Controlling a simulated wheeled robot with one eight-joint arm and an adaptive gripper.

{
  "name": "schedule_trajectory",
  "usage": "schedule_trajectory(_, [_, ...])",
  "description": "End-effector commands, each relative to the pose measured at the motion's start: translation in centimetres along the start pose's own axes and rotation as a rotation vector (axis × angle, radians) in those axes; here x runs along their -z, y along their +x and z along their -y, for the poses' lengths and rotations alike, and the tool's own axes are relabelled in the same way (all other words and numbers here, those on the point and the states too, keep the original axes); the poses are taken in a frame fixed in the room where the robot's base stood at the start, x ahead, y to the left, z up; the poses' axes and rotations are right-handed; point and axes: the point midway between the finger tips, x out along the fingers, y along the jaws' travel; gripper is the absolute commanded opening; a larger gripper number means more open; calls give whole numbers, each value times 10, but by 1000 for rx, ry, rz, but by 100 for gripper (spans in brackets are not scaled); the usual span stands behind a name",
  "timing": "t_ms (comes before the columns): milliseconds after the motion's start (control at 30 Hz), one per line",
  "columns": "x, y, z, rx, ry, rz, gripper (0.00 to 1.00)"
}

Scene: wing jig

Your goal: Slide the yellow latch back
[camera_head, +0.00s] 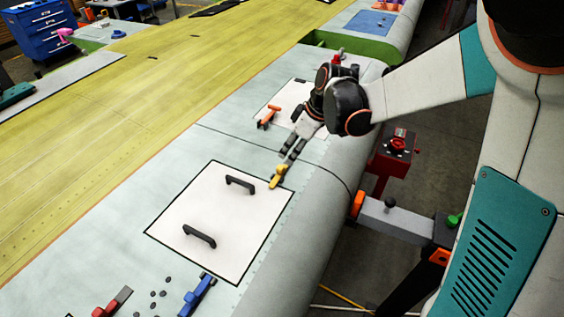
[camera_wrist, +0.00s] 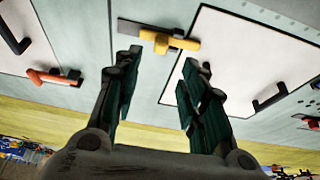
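The yellow latch (camera_head: 278,176) sits on the pale wing skin at the upper right edge of a white panel (camera_head: 200,205) outlined in black. My gripper (camera_head: 288,160) is just above and behind the latch in the head view. In the wrist view my gripper (camera_wrist: 157,72) has its two dark fingers apart with nothing between them; the latch lies beyond the fingertips. Contact is not visible.
Two black handles (camera_head: 240,184) stand on the white panel. An orange latch (camera_head: 268,117) lies by another white panel farther back. A blue clamp (camera_head: 197,294), a red tool (camera_head: 112,303) and small dark bits lie at the front. A red vise (camera_head: 398,147) stands beyond the wing edge.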

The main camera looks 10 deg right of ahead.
Motion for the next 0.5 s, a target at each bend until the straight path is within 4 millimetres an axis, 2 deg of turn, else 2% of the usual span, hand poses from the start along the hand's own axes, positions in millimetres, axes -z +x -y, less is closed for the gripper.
schedule_trajectory(33, [0,12,0,0,-2,0,38])
schedule_trajectory(200, [0,45,0,0,-1,1,38])
schedule_trajectory(333, [0,66,0,0,-1,1,38])
schedule_trajectory(500, [0,83,0,0,0,1,38])
